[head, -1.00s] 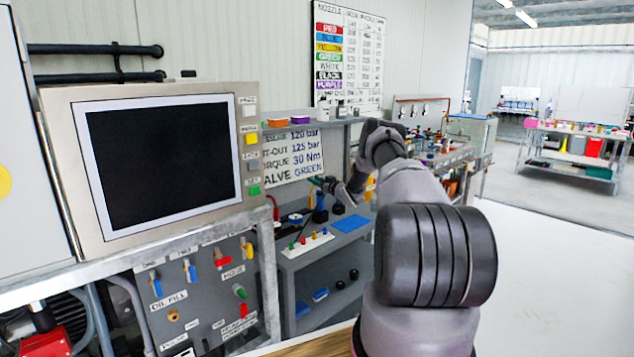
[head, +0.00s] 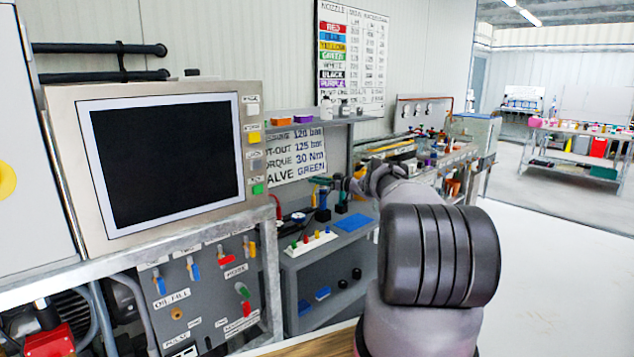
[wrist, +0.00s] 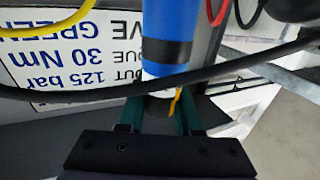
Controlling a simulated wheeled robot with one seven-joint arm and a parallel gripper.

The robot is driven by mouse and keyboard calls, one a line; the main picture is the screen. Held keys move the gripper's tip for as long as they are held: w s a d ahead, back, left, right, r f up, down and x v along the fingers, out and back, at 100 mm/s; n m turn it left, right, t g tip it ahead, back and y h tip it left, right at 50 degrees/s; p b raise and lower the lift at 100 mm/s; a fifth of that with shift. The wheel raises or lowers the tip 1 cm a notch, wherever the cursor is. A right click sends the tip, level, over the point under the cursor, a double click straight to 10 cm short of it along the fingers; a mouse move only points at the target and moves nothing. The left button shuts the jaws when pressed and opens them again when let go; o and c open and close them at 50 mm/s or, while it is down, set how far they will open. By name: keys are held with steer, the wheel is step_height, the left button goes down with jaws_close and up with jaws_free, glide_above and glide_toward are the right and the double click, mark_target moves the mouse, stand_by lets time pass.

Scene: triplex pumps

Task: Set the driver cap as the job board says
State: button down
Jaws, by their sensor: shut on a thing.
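The job board (head: 300,152) on the wall reads 120 bar, cut-out 125 bar, torque 30 Nm and valve green, with its left edge hidden. It shows inverted in the wrist view (wrist: 50,50). My gripper (wrist: 160,108) is shut on the pale end of a blue driver (wrist: 167,25) with a dark band. A small yellow pointer (wrist: 175,100) sits beside that end, between the green fingers. The cap's markings are not readable. In the head view my gripper (head: 323,181) is small, at the shelf under the board, above an upright blue shape.
A grey shelf unit carries a white rack (head: 310,242) of coloured pegs and a blue mat (head: 353,223). A large dark screen (head: 165,155) stands at left above a valve panel (head: 210,285). In the wrist view a black cable (wrist: 230,68) crosses close to the driver.

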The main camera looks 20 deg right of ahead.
stand_by(0.4)
steer(key=c, duration=0.6)
jaws_free()
steer(key=v, duration=1)
steer(key=shift+s+d, duration=0.25)
steer(key=shift+s, duration=0.05)
